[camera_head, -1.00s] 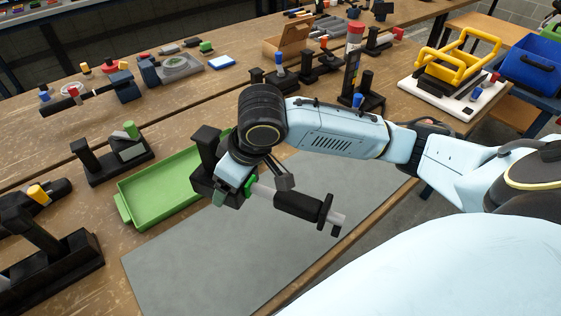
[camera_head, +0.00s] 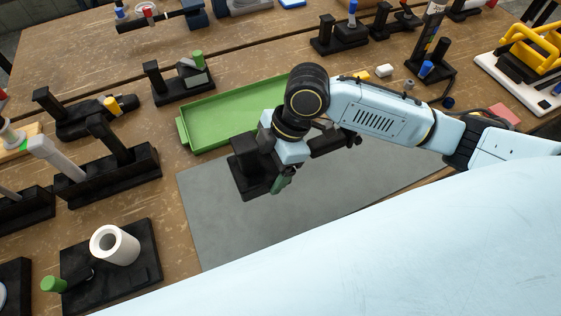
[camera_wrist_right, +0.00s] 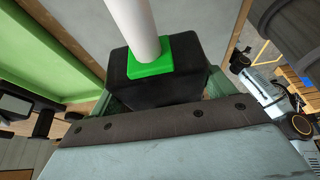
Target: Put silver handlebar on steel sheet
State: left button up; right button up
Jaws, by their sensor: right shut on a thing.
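My right gripper (camera_head: 281,184) is over the steel sheet (camera_head: 225,235), a flat grey plate at the table's front edge. It is shut on the silver handlebar, whose black grip (camera_head: 330,143) shows partly behind my wrist. In the right wrist view, a black block with a green collar sits between the fingers, and the handlebar's silver tube (camera_wrist_right: 133,22) runs up from it. My wrist hides much of the handlebar in the head view. I cannot tell if it touches the sheet. My left gripper is not in view.
A green tray (camera_head: 215,122) lies just behind the sheet. A white cylinder (camera_head: 114,245) stands at the front left. A yellow-handled item (camera_head: 535,55) is at right. The sheet's left part is clear.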

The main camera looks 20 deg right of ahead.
notch_tip(320, 180, down, 8)
jog(key=shift+r, duration=0.25)
jog(key=o, duration=1.4)
jog(key=shift+f+b, duration=0.1)
jog(key=shift+b, duration=0.2)
jog(key=shift+c, duration=0.2)
jog(key=p+v, duration=0.1)
jog(key=v, duration=1.1)
